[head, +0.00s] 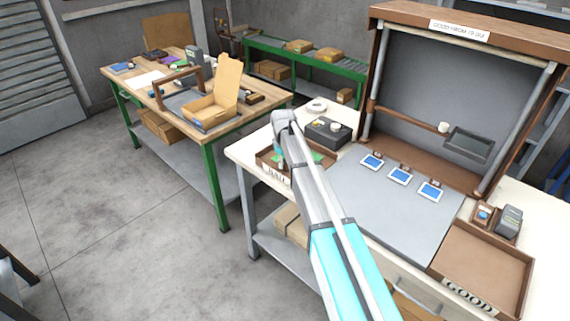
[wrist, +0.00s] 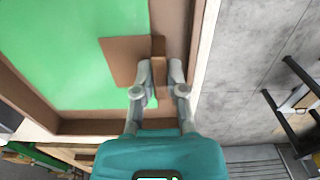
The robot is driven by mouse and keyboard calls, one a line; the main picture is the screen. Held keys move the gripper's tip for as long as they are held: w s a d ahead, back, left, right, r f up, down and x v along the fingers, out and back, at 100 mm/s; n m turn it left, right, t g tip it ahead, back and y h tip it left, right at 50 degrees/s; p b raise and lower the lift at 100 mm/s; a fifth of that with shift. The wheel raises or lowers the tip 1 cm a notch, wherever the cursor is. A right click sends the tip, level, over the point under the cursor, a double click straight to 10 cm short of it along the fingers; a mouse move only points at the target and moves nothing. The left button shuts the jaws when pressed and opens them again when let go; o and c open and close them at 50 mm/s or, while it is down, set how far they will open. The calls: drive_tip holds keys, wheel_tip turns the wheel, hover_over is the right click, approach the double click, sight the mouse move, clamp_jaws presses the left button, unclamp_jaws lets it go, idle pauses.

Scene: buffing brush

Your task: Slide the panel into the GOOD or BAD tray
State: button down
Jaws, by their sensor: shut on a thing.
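The BAD tray (head: 264,162) is at the left end of the white bench, partly hidden by my arm. Its floor is covered by a flat green sheet, perhaps the panel (wrist: 70,50), inside the brown rim. My gripper (wrist: 160,75) is over this tray, its fingers shut on a small brown block (wrist: 158,48). A thin brown square plate (wrist: 122,62) lies against the block's left side, over the green. I cannot tell whether it touches the green. The GOOD tray (head: 487,262) is at the right front of the bench and looks empty.
Three small blue-faced tiles (head: 399,176) lie along the back of the grey mat (head: 385,215). A black box (head: 328,132) stands behind the BAD tray. A brown-framed board (head: 450,90) rises at the back. The mat's middle is clear.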

drive_tip(key=shift+w+a, duration=0.1)
drive_tip(key=shift+a, duration=0.05)
drive_tip(key=c, duration=0.6)
unclamp_jaws()
